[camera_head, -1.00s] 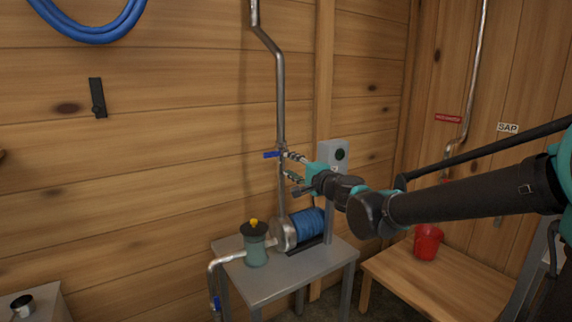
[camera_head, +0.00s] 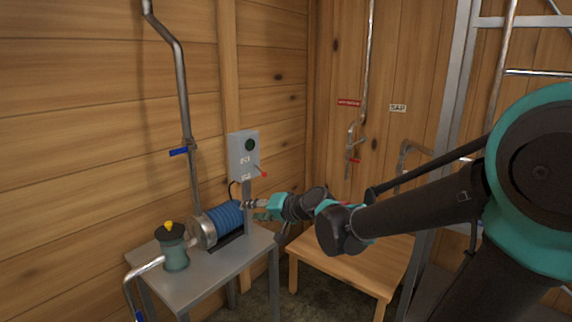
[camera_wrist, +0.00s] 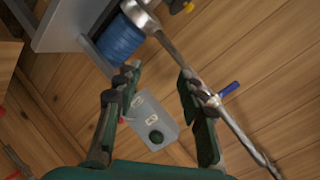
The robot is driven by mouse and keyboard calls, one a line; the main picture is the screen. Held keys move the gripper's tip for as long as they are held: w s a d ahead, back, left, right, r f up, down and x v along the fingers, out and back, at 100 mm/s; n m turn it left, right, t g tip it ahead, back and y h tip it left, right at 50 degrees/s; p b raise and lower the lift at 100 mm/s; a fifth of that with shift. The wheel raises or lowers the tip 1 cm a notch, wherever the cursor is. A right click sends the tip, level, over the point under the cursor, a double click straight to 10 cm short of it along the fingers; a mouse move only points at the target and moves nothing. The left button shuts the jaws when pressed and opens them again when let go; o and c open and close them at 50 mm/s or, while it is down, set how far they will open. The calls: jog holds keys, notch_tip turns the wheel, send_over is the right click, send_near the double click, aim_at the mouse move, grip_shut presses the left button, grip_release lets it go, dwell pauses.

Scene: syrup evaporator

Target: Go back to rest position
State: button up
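My gripper (camera_head: 254,210) is in front of the steel table's right side, near the blue motor (camera_head: 224,218) and below the grey control box (camera_head: 244,155). In the wrist view my gripper (camera_wrist: 160,76) has its two fingers spread well apart with nothing between them, so it is open and empty. The control box (camera_wrist: 150,122) shows beyond the fingers, and the blue motor (camera_wrist: 119,40) shows at upper left. My arm reaches in from the right, partly bent.
A blue-handled valve (camera_head: 179,151) sits on the vertical pipe. A green-grey filter pot (camera_head: 174,252) and the pump stand on the steel table (camera_head: 205,277). A wooden bench (camera_head: 340,271) lies behind my arm. A metal frame (camera_head: 437,150) rises at right.

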jog(key=s+d+f+g+h, duration=0.1)
jog(key=s+d+f+h, duration=0.2)
jog(key=d, duration=0.6)
jog(key=s+d+f+g+h, duration=0.1)
jog(key=s+d+f+h, duration=0.3)
jog(key=s+d+f, duration=0.3)
jog(key=s+d+f+g+h, duration=0.2)
jog(key=s+d+f, duration=0.4)
jog(key=d+f, duration=0.4)
jog(key=d+h, duration=0.1)
jog(key=d, duration=0.2)
jog(key=shift+d+n+h, duration=0.25)
jog(key=shift+n+h, duration=0.05)
jog(key=shift+n, duration=0.1)
jog(key=shift+c, duration=0.4)
jog(key=shift+c, duration=0.3)
